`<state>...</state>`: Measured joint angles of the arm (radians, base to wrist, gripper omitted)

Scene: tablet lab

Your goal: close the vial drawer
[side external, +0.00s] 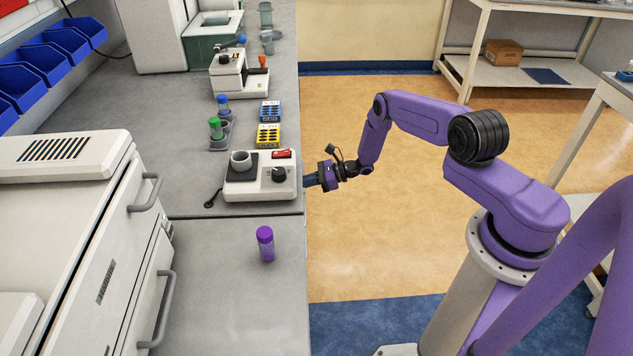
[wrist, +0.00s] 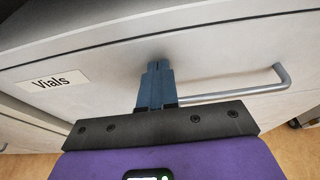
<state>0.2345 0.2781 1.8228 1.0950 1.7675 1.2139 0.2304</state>
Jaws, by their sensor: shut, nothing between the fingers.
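The vial drawer (wrist: 225,62) fills much of the wrist view as a pale front with a "Vials" label (wrist: 52,83) at left. Its grey bar handle (wrist: 283,78) is to the right, partly hidden behind my gripper. My gripper (wrist: 155,67) is shut and empty, its blue-grey fingers pointing at the drawer front left of the handle's visible bend. I cannot tell whether the fingertips touch the front. I also cannot tell how far the drawer stands out. In the side view my gripper (side external: 309,181) is at the bench's right edge; the drawer is not visible there.
The grey bench (side external: 220,285) carries a white hotplate device (side external: 258,190) near my gripper and a purple-capped vial (side external: 265,244). Blue and yellow racks (side external: 268,136) stand farther back. Another pale front (wrist: 22,128) is below the drawer. The floor (side external: 360,240) beside the bench is clear.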

